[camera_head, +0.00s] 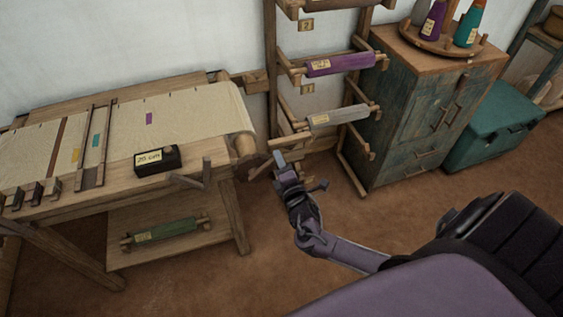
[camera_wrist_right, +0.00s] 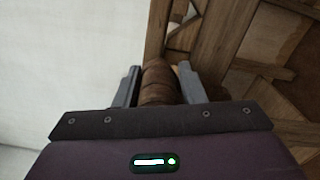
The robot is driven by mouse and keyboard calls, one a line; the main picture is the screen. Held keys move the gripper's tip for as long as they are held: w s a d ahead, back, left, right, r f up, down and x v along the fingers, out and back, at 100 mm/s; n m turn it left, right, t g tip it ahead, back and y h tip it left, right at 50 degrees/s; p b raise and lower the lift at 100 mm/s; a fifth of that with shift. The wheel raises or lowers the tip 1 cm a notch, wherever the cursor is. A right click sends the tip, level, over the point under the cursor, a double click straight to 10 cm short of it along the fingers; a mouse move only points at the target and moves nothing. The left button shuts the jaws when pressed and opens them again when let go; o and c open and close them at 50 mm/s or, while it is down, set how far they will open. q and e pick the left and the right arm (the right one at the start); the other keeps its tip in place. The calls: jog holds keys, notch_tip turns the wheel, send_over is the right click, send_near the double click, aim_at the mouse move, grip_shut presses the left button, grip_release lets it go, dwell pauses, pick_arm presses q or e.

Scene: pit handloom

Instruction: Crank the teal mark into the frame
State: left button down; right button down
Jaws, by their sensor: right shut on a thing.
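The cream cloth (camera_head: 190,110) lies stretched over the loom toward the roller (camera_head: 246,147) at its right end. The teal mark (camera_head: 96,141) shows between the two dark bars of the frame (camera_head: 107,143). A yellow mark (camera_head: 76,155) lies left of it and a purple mark (camera_head: 149,118) lies to the right, outside the bars. My right gripper (camera_head: 281,160) is beyond the loom's right end, by the roller. In the right wrist view it is shut on a ribbed brown wooden handle (camera_wrist_right: 158,84). My left gripper is not in view.
A black block labelled 20 cm (camera_head: 157,160) sits on the loom's front edge. A green roll (camera_head: 165,231) lies on the lower shelf. A rack with a purple roll (camera_head: 340,64) and a cabinet (camera_head: 410,110) stand behind my right arm.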

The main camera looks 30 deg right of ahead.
jog(key=c, duration=1.1)
grip_release()
jog(key=shift+w+a+r, duration=0.1)
jog(key=shift+a+r, duration=0.05)
jog(key=shift+r, duration=0.15)
jog(key=shift+o, duration=0.2)
jog(key=shift+f, duration=0.1)
jog(key=shift+s+f, duration=0.15)
jog(key=shift+s, duration=0.25)
jog(key=v, duration=0.7)
jog(key=shift+b, duration=0.4)
jog(key=shift+s+a, duration=0.1)
